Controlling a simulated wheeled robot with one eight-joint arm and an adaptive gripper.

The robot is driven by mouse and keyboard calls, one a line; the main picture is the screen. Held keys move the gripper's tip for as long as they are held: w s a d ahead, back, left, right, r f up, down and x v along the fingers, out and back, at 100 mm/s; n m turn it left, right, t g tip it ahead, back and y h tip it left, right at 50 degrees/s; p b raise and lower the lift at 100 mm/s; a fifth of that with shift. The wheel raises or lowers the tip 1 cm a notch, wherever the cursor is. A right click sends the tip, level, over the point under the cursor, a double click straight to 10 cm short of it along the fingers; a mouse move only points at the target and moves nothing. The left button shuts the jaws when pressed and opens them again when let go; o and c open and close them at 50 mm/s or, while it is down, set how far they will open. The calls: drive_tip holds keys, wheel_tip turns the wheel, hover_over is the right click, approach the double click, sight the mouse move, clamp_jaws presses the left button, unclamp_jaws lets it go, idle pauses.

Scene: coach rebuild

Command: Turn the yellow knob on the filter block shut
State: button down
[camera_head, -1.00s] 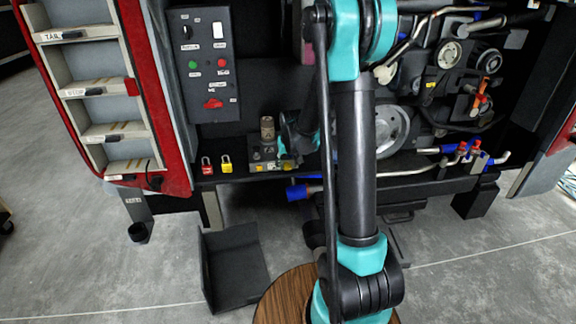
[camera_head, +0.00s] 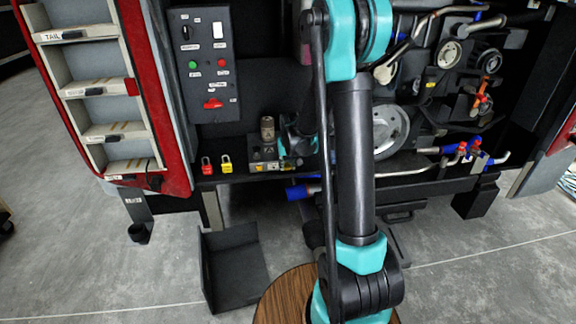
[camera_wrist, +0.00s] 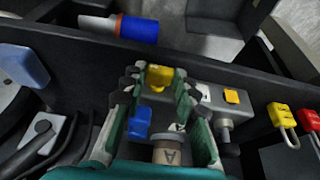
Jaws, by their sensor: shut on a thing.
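The yellow knob (camera_wrist: 158,75) shows in the wrist view on the far side of the grey filter block (camera_wrist: 209,100). My gripper (camera_wrist: 159,84) has its two green-padded fingers on either side of this knob, shut on it. A blue knob (camera_wrist: 140,122) and a tan cylinder marked A (camera_wrist: 172,151) lie nearer, between the fingers lower down. In the head view the filter block (camera_head: 262,166) stands on the coach's ledge, and my gripper (camera_head: 287,160) is at its right end. The yellow knob cannot be made out there.
A blue-ended pipe (camera_head: 297,192) sits below the ledge. Engine parts with belts and pulleys (camera_head: 392,130) fill the right side.

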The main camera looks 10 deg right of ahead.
drive_tip(key=shift+a, duration=0.1)
drive_tip(key=h, duration=0.2)
drive_tip(key=a+n+h, duration=0.1)
drive_tip(key=h, duration=0.1)
drive_tip(key=shift+f, duration=0.1)
drive_tip(key=shift+a+f+n+t+h, duration=0.15)
drive_tip(key=shift+a+n+h, duration=0.05)
drive_tip(key=shift+h, duration=0.9)
drive_tip(key=shift+a+f+n+t+h, duration=0.1)
drive_tip(key=shift+a+n+t+h, duration=0.1)
drive_tip(key=shift+h, duration=0.9)
drive_tip(key=c, duration=1.2)
unclamp_jaws()
drive_tip(key=shift+o, duration=0.2)
drive_tip(key=shift+d, duration=0.1)
